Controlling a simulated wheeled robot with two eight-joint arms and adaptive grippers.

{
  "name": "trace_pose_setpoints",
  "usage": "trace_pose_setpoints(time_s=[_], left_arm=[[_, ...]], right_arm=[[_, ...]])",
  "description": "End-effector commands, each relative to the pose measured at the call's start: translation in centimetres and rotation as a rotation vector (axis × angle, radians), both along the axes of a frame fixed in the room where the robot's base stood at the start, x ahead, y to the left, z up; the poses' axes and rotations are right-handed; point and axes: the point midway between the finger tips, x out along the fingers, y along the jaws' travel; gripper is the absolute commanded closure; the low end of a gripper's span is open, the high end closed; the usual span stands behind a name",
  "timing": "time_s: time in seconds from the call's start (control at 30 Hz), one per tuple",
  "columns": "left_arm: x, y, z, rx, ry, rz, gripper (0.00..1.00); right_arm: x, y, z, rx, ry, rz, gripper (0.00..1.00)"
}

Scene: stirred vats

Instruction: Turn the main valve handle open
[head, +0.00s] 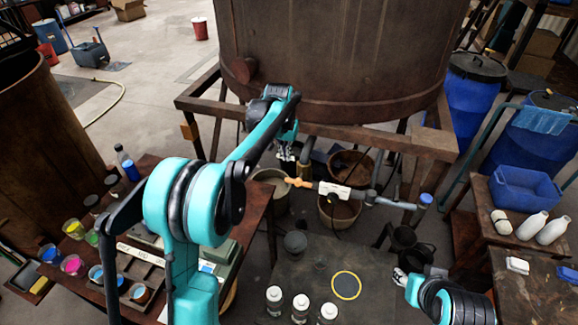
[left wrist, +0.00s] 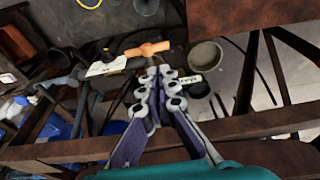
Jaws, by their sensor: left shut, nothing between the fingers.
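The valve handle (head: 298,183) is a small orange lever at the left end of a grey pipe with a white label (head: 335,190), under the big rusty vat. In the left wrist view the orange handle (left wrist: 147,49) lies just beyond my fingertips and sticks out sideways from the pipe. My left gripper (head: 286,152) reaches down near the vat's frame, close to the handle. Its fingers (left wrist: 157,76) are together and empty; whether they touch the handle I cannot tell. My right gripper (head: 400,277) is low at the right, small and partly hidden by its arm.
The rusty vat (head: 340,60) stands on a frame (head: 380,135) close to my left arm. Buckets (head: 340,212) stand below the pipe. A dark table (head: 300,265) holds white-capped bottles and a yellow ring (head: 346,285). Paint cups (head: 72,265) stand on the left table.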

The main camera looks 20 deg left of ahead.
Motion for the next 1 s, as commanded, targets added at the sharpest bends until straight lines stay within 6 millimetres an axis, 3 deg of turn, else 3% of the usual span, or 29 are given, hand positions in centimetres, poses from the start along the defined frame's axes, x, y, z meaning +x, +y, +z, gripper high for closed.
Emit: trace_pose_setpoints(time_s=[0.1,0.27,0.7,1.0], left_arm=[[1.1,0.2,-0.4,-0.001,0.015,-0.001,1.00],[1.5,0.2,-2.0,-0.001,0.019,-0.002,1.00],[3.2,0.1,-10.7,0.000,0.018,-0.002,1.00],[3.9,0.1,-14.0,0.000,0.018,-0.002,1.00]], right_arm=[[0.0,0.0,0.7,0.000,0.000,0.000,0.60],[0.0,0.0,0.4,0.000,0.000,0.000,0.60],[0.0,0.0,-1.4,0.000,0.000,0.000,0.60],[0.0,0.0,-2.1,0.000,0.000,0.000,0.60]])
